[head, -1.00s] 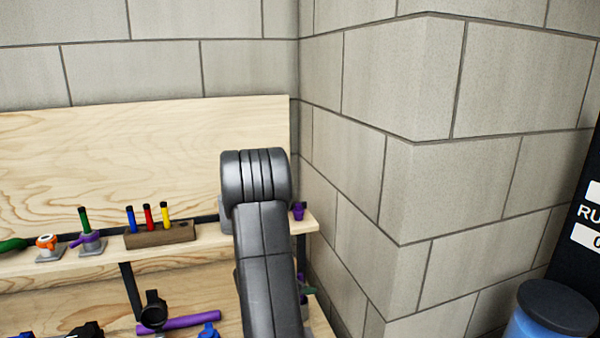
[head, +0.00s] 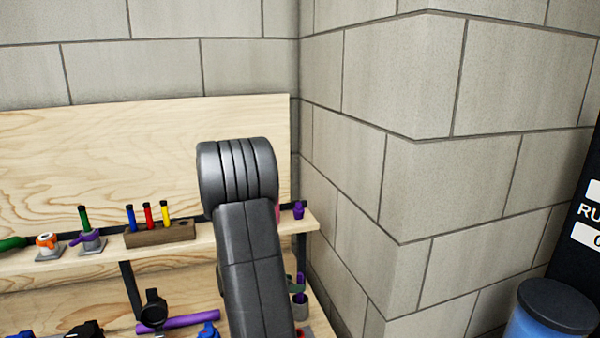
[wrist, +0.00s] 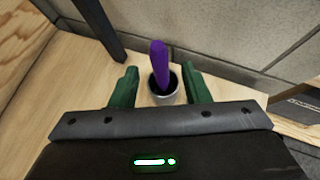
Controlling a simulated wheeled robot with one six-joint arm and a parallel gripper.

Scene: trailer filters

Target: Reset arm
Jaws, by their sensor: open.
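My gripper (wrist: 158,88) shows in the wrist view with its two green fingers apart. Between and just beyond the fingers stands a grey cup (wrist: 165,96) with a purple object (wrist: 159,62) upright in it. I cannot tell whether the fingers touch the cup. In the head view my dark grey arm rises in front of the shelf. The grey cup (head: 300,311) shows low to the right of my arm, with green finger parts near it. The gripper is mostly hidden there.
A wooden shelf (head: 50,263) holds a block with blue, red and yellow sticks (head: 160,233), and an orange part (head: 47,241). A purple bar (head: 185,322) lies below. Block walls (head: 430,190) form a corner at right. A blue barrel (head: 550,312) stands lower right.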

